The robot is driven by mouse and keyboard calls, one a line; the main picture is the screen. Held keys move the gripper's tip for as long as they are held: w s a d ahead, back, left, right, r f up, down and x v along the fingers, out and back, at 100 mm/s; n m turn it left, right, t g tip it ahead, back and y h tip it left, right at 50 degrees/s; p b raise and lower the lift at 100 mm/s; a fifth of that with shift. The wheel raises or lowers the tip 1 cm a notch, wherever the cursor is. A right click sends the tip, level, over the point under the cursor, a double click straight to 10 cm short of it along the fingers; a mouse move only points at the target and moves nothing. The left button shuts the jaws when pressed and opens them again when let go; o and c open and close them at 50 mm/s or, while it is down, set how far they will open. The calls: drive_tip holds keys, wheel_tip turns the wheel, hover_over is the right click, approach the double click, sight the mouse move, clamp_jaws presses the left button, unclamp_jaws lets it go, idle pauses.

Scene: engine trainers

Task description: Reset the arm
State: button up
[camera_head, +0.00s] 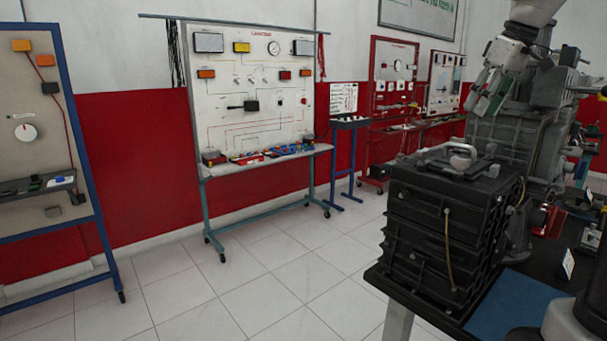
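My gripper (487,102) hangs at the upper right, at the end of my pale arm (535,12), with its fingers pointing down and slightly left. The fingers are small and seen against a grey engine, so the gap between them is unclear. I see no object held in them. Below and to the left of the gripper is a black ribbed box-like unit (440,225) with a metal handle-like part (462,157) on top. The gripper appears apart from it.
A large grey engine (515,145) stands behind the black unit. A dark bench (390,284) with a blue mat (515,306) carries them. Training boards (245,100) on wheeled stands line the red-and-white wall. The tiled floor (260,285) at centre left is clear.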

drive_tip(key=s+a+f+m+h, duration=0.1)
drive_tip(key=s+a+f+m, duration=0.1)
drive_tip(key=s+f, duration=0.7)
drive_tip(key=s+a+f+m, duration=0.3)
drive_tip(key=s+f, duration=0.6)
drive_tip(key=s, duration=0.8)
drive_tip(key=shift+s+a+f+t+h, duration=0.15)
drive_tip(key=shift+s+a+t+h, duration=0.2)
drive_tip(key=shift+a, duration=0.45)
drive_tip(key=shift+w, duration=0.1)
